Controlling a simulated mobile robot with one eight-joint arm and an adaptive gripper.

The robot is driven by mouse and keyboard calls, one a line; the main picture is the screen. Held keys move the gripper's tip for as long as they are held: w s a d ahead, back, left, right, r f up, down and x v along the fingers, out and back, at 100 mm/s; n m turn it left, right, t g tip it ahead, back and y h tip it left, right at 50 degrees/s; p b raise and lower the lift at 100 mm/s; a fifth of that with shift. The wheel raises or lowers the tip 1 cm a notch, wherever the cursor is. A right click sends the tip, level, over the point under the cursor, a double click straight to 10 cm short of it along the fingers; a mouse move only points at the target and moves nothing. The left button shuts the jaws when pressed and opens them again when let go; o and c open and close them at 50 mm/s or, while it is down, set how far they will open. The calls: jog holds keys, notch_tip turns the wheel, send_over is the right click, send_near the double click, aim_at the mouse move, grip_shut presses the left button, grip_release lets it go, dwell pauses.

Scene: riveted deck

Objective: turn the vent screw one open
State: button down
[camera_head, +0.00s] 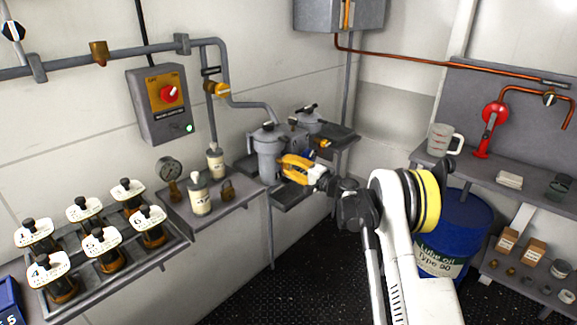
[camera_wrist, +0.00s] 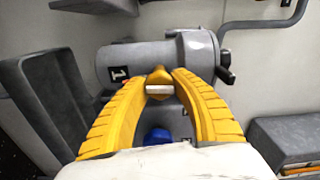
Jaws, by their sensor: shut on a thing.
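The grey filter housing marked 1 (camera_wrist: 137,62) fills the upper middle of the wrist view. In front of it is a small brass-yellow screw with a pale crossbar (camera_wrist: 160,89), which looks like vent screw one. My gripper (camera_wrist: 159,80) has its two yellow fingers shut on this screw, one on each side, covering part of it. In the head view my gripper (camera_head: 285,168) reaches in from the right beside the near grey filter housing (camera_head: 267,150). The screw itself is hidden there. How far the screw is turned cannot be told.
A second grey housing (camera_head: 310,120) stands just behind. A blue part (camera_wrist: 157,137) shows between my fingers. The shelf (camera_head: 232,205) at left holds small bottles and a gauge (camera_head: 169,169). A blue oil drum (camera_head: 455,225) stands at right.

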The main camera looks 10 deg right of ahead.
jog(key=shift+n, duration=0.5)
jog(key=c, duration=1)
grip_release()
jog(key=v, duration=1.2)
